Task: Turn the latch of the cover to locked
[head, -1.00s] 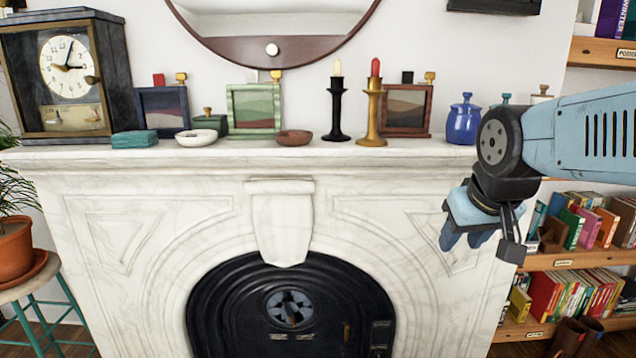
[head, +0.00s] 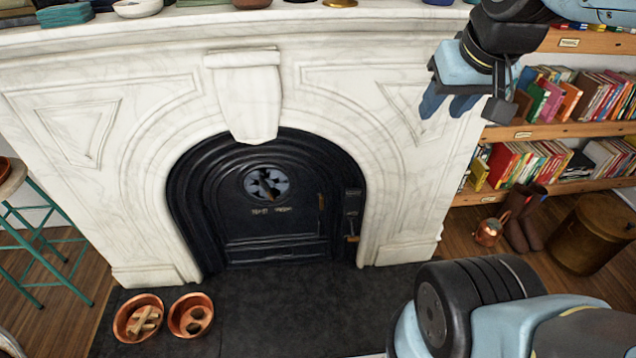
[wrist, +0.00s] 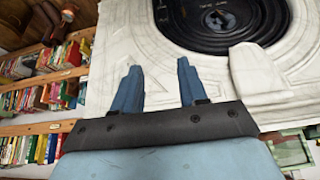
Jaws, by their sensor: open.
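The black arched cover (head: 275,222) closes the fireplace opening low in the middle of the head view. It has a round vent with a dark rotor (head: 266,183) and two small label plates below it. A dark plate with a brass-coloured lever (head: 352,238) is at the right edge; I cannot tell which of these is the latch. My gripper (head: 446,110) is open and empty, up and right of the cover, apart from it. The wrist view shows its two blue fingers (wrist: 159,66) spread, with part of the cover (wrist: 264,22) beyond.
The white marble surround (head: 420,110) frames the cover, with the mantel (head: 200,20) above. Two copper bowls (head: 138,316) stand on the dark hearth (head: 270,315), which is otherwise clear in front of the cover. Bookshelves (head: 560,125), boots and a copper kettle (head: 489,233) are at the right.

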